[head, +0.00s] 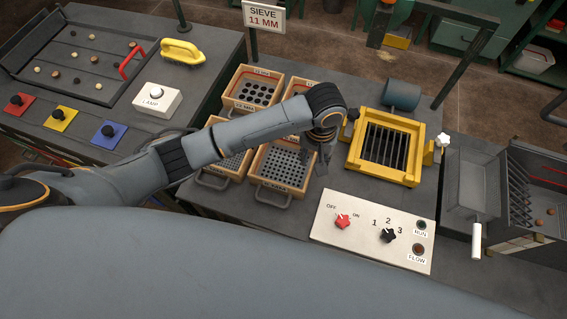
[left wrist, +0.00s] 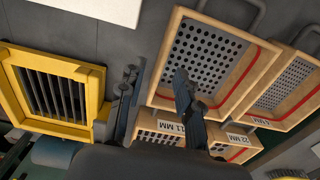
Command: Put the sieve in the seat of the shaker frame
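Several wood-framed sieves lie in two rows on the bench. The near right sieve (head: 262,172) is just left of my left gripper (head: 322,158) and is the large one in the left wrist view (left wrist: 240,88). My left gripper is open and empty, its fingers apart in the left wrist view (left wrist: 156,95). One finger overlaps the large sieve; the other is beyond its side, over the bench. An "11 MM" label (left wrist: 170,127) marks the sieve behind, mostly hidden by my arm. The yellow shaker frame (head: 408,178), right of the gripper, has dark bars in its seat; it also shows in the left wrist view (left wrist: 94,98).
A sign (head: 264,17) reads "SIEVE 11 MM". A control panel (head: 330,232) with knobs lies in front of the shaker frame. A metal scoop tray (head: 470,190) is further right.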

